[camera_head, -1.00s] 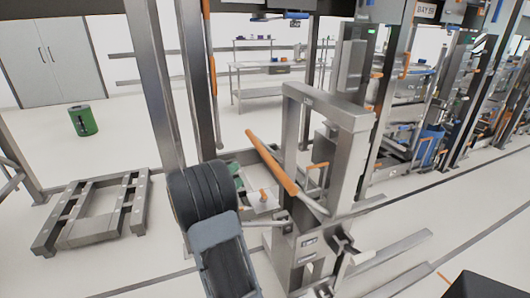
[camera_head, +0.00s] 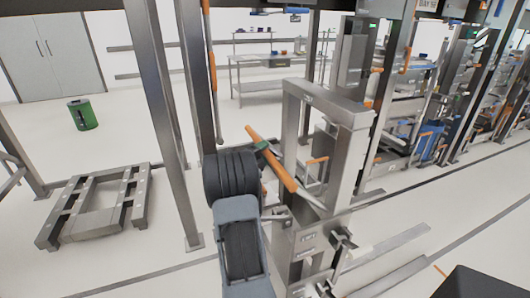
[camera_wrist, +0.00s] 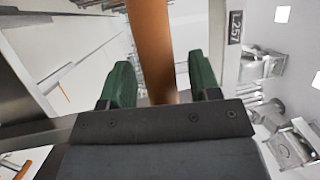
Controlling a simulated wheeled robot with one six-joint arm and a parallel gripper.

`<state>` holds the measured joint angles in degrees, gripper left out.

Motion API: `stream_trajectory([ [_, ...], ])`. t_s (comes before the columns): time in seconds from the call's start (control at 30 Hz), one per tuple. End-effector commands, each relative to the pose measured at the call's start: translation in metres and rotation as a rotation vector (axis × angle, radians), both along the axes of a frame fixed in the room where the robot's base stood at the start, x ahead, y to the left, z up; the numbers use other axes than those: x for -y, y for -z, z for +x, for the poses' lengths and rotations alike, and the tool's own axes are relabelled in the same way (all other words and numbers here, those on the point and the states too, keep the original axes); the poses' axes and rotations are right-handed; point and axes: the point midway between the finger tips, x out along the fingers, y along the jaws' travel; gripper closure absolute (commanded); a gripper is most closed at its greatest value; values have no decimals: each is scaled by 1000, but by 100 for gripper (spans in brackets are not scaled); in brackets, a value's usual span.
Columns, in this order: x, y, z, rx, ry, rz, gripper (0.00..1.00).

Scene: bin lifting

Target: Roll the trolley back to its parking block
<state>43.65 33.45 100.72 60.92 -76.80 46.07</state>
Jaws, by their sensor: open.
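The trolley (camera_head: 342,115) is a grey upright metal frame on low legs, right of my arm in the head view. Its orange handle bar (camera_head: 281,172) slants up to the left. My gripper (camera_head: 262,146) is at the upper part of this bar, and one green finger shows there. In the wrist view my gripper (camera_wrist: 160,78) has its two green fingers on either side of the orange bar (camera_wrist: 150,45), with visible gaps on both sides. The gripper is open. I cannot tell for sure which thing is the parking block.
A low metal floor frame (camera_head: 70,232) lies at the left. A green bin (camera_head: 82,115) stands behind it. Upright posts (camera_head: 160,95) rise close behind my arm. Racks and stations line the right side. The floor between the low frame and the bin is clear.

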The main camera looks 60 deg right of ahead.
Motion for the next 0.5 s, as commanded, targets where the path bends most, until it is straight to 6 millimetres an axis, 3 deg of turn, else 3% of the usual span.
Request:
stream_trajectory([
  [0.33,3,0,-1,-1,0,0,43],
  [0.5,2,0,-1,0,0,0,58],
])
